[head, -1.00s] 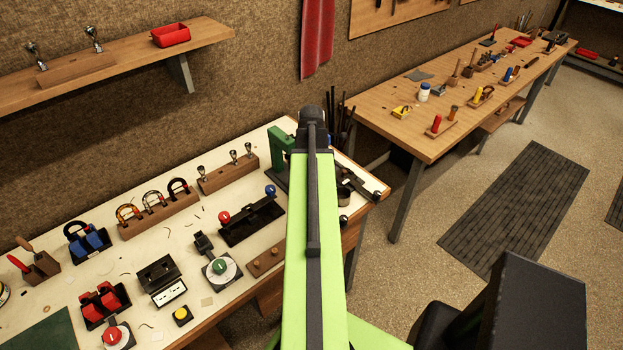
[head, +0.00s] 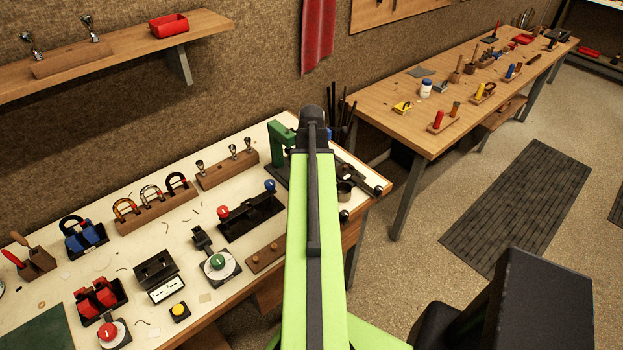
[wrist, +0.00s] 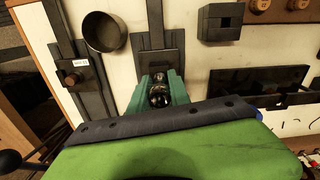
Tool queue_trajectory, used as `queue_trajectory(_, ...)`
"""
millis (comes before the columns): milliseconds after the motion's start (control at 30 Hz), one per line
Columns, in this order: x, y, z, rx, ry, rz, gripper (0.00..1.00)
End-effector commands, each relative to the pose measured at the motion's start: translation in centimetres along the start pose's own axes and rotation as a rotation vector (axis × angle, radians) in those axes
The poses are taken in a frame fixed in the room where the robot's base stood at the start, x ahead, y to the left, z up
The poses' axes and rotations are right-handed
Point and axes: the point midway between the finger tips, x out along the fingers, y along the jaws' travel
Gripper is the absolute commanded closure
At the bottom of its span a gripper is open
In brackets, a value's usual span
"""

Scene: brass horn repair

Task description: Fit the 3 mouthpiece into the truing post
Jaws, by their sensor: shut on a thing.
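The green post-like fixture (head: 281,144), which I take as the truing post, stands on a dark base at the back of the near bench, partly behind my arm. In the wrist view my gripper (wrist: 160,95) is shut on a small dark, shiny piece, probably the mouthpiece (wrist: 159,93). Green surfaces flank it, and I cannot tell whether they are my fingers or the fixture. Any number on it is unreadable. Whether it touches the fixture is hidden. A dark base plate (wrist: 160,52) shows just beyond it. In the head view my arm hides the gripper.
A wooden block (head: 228,170) holds three mouthpieces, with a gap. A metal cup (wrist: 102,31) and a labelled lever (wrist: 82,66) stand on one side of the plate. A black tray (wrist: 255,78) and a black holed block (wrist: 220,21) stand on the other.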

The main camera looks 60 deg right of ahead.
Motion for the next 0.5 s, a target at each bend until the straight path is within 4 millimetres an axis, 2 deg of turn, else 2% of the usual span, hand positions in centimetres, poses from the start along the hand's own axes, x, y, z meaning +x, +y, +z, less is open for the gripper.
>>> queue_trajectory(167,0.59,0.00,0.00,0.000,0.000,0.000,1.00)
queue_trajectory(200,0.58,0.00,0.00,0.000,0.000,0.000,0.76)
queue_trajectory(400,0.48,0.04,0.06,0.001,0.000,0.000,0.51)
queue_trajectory(500,0.47,0.04,0.06,0.001,0.000,0.000,0.51)
